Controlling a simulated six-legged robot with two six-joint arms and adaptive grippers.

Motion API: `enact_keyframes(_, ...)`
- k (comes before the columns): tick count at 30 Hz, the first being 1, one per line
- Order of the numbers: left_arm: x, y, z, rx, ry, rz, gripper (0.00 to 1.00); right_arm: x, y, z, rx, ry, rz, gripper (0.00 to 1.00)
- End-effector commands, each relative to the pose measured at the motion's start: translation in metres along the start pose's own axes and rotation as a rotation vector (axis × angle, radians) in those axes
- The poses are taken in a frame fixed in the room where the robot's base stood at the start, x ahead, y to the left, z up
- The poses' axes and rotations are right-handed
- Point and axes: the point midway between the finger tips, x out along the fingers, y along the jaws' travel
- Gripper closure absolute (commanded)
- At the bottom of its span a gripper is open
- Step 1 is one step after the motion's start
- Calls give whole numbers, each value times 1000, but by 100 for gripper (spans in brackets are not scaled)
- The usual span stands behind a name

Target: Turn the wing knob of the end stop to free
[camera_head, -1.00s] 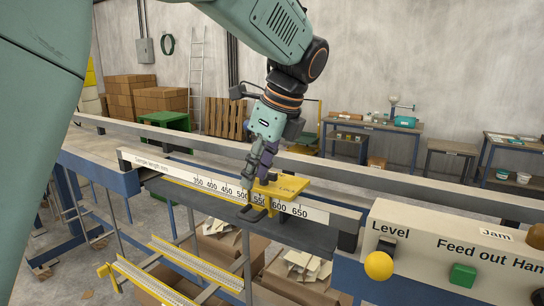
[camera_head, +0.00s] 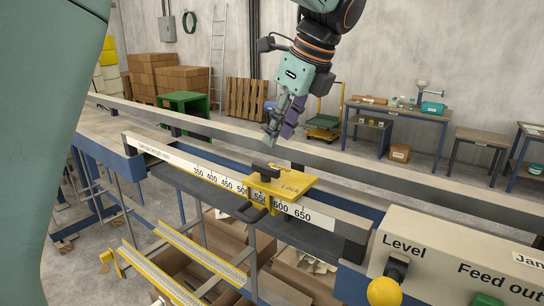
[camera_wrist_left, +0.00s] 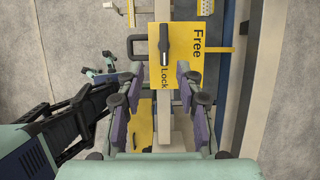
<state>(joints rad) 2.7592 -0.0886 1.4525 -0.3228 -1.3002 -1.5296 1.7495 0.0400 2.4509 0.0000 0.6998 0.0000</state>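The end stop is a yellow plate (camera_head: 292,181) clamped on the rail with the length scale. Its black wing knob (camera_head: 265,172) lies along the rail, one end toward the word "Lock". In the left wrist view the knob (camera_wrist_left: 164,45) points at "Lock", and "Free" stands on the plate (camera_wrist_left: 184,62) to the right of it. My left gripper (camera_head: 276,136) hangs above the knob, clear of it and touching nothing. In the left wrist view its fingers (camera_wrist_left: 160,80) are spread with nothing between them.
A black handle (camera_head: 252,212) sticks out in front of the end stop. A beige panel (camera_head: 450,252) with a yellow knob (camera_head: 384,291) stands at front right. A long grey rail (camera_head: 350,161) runs behind the end stop. Open cartons (camera_head: 225,240) lie below.

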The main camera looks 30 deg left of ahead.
Motion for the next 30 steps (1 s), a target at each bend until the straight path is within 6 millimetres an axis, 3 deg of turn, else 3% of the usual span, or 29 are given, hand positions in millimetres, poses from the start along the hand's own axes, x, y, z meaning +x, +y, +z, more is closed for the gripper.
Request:
enact_keyframes(15,67,6,1,0,2,3,64,-5,0,-1,0,2,0,60)
enact_keyframes(28,78,2,1,-1,1,1,64,-5,0,-1,0,1,0,60)
enact_keyframes(30,78,2,1,0,1,1,70,-5,0,-1,0,2,0,60)
